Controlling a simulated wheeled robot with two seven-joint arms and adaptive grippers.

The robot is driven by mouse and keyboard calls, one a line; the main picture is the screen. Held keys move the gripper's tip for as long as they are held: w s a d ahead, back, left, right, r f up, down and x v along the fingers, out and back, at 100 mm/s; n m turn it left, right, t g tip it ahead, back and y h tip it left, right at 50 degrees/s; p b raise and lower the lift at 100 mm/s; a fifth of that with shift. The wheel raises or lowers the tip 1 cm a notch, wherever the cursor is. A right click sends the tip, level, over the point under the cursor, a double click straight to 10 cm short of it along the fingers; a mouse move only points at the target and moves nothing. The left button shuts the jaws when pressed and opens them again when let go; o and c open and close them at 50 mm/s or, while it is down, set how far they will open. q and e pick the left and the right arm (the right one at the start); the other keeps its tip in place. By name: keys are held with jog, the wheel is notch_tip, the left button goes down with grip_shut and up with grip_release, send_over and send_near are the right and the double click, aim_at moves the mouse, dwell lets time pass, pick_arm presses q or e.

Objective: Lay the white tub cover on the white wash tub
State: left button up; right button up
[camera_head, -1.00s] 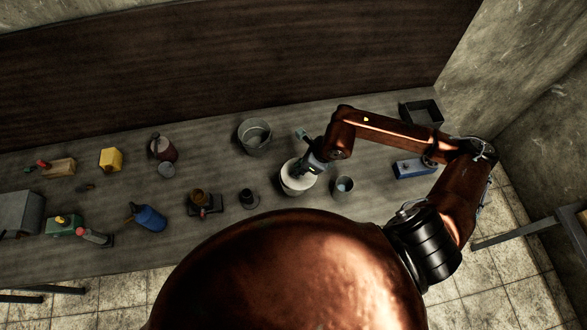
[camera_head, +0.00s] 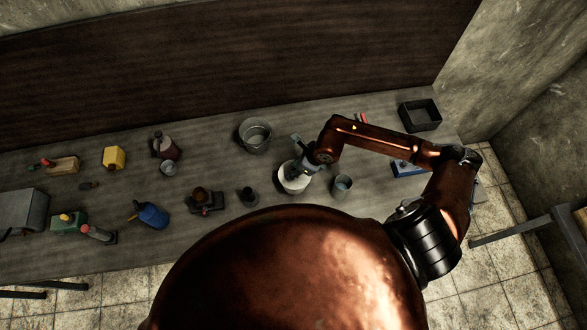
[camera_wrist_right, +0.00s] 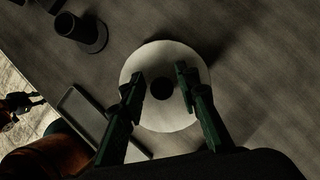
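The white tub cover (camera_wrist_right: 150,118) is a round pale disc with a dark round knob (camera_wrist_right: 162,88) in the right wrist view. My left gripper is not in view.
A black box (camera_head: 420,115) stands at the back right. Several tools and bottles fill the left side of the bench.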

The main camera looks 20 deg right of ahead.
jog(key=shift+o, duration=0.6)
jog(key=shift+r, duration=0.1)
jog(key=shift+d+r, duration=0.1)
jog(key=shift+r, duration=0.05)
jog(key=b+v, duration=0.3)
jog(key=v, duration=0.8)
jog(key=shift+s+r, duration=0.15)
jog(key=shift+r, duration=0.15)
